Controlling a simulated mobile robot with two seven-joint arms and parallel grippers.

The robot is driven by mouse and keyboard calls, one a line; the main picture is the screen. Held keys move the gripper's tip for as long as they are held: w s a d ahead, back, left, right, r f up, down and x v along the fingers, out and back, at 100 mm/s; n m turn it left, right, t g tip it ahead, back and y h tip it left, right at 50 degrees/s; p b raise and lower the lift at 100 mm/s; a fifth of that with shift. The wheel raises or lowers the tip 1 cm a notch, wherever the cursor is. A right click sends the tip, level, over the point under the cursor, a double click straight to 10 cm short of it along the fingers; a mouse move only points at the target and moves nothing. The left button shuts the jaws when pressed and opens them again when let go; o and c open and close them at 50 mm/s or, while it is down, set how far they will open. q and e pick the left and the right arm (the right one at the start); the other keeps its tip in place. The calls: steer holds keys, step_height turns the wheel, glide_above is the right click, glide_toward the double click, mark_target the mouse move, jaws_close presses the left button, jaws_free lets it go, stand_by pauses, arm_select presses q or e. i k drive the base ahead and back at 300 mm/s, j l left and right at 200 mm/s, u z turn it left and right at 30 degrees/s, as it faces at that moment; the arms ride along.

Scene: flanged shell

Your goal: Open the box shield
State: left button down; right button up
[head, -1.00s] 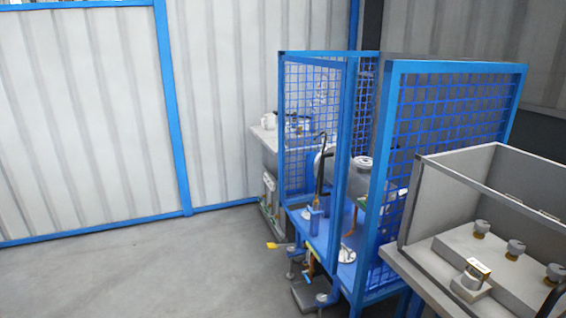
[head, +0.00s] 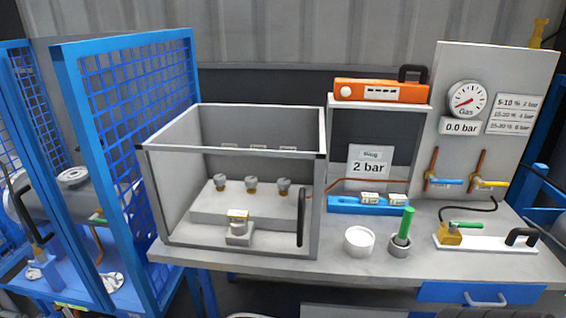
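The box shield (head: 230,153) is a clear-walled box with a grey frame on the left part of the workbench. Its front panel is upright and appears closed, with a black vertical handle (head: 301,217) at the front right. Inside it, a grey block (head: 240,207) carries three round knobs, and a small device with a pale top (head: 239,229) stands in front of the block. Neither of my grippers shows in the head view.
The workbench (head: 330,262) also holds a white bowl (head: 359,240), a cup with a green-handled tool (head: 401,240), a blue rack (head: 365,206) and a white plate with a black handle (head: 490,242). A gas panel (head: 490,70) stands behind. A blue mesh cage (head: 65,120) is at left.

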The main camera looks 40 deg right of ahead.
mark_target(320, 158)
steer(key=i+j+z, duration=0.1)
steer(key=z, duration=0.25)
steer(key=j+z, duration=0.35)
steer(key=i+j+z, duration=0.1)
steer(key=z, duration=0.3)
